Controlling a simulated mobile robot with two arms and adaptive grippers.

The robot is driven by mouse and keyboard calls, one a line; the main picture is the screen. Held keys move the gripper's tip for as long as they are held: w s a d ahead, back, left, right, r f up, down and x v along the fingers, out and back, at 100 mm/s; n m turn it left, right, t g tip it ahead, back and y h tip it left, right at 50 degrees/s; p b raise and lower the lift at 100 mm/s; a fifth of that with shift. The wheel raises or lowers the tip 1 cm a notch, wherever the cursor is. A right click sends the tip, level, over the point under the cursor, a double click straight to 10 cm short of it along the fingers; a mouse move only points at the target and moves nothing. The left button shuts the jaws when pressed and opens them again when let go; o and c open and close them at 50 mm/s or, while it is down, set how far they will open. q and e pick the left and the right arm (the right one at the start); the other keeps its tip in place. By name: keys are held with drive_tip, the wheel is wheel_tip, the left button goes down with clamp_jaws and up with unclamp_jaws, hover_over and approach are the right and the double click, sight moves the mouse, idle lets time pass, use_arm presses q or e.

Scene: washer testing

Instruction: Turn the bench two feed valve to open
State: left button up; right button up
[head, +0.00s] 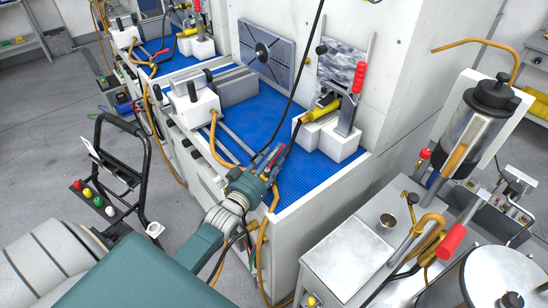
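My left gripper (275,157) reaches over the right end of the blue-topped bench (300,180). Dark fingers with a red part show at its tip; whether they are apart or closed is too small to tell. I cannot pick out for certain which part is the bench two feed valve. A red-handled lever (358,78) stands upright at the white block fixture (338,140), up and right of the gripper and apart from it. A yellow cylinder (324,110) with a hose lies there. My wrist and arm hide part of the bench's front edge. My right gripper is not in view.
Orange hoses (222,155) run over the bench's front edge. A black cable hangs down across the bench. A grey machine (348,256) with a red handle (451,240) stands at lower right. A black-framed cart (118,165) stands at left, with open floor around it.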

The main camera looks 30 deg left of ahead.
use_arm(q)
drive_tip(key=shift+s+d+f, duration=0.1)
drive_tip(key=shift+f, duration=0.05)
drive_tip(key=shift+s, duration=0.35)
drive_tip(key=s, duration=1.1)
drive_tip(key=shift+s+d, duration=0.1)
drive_tip(key=shift+d, duration=0.15)
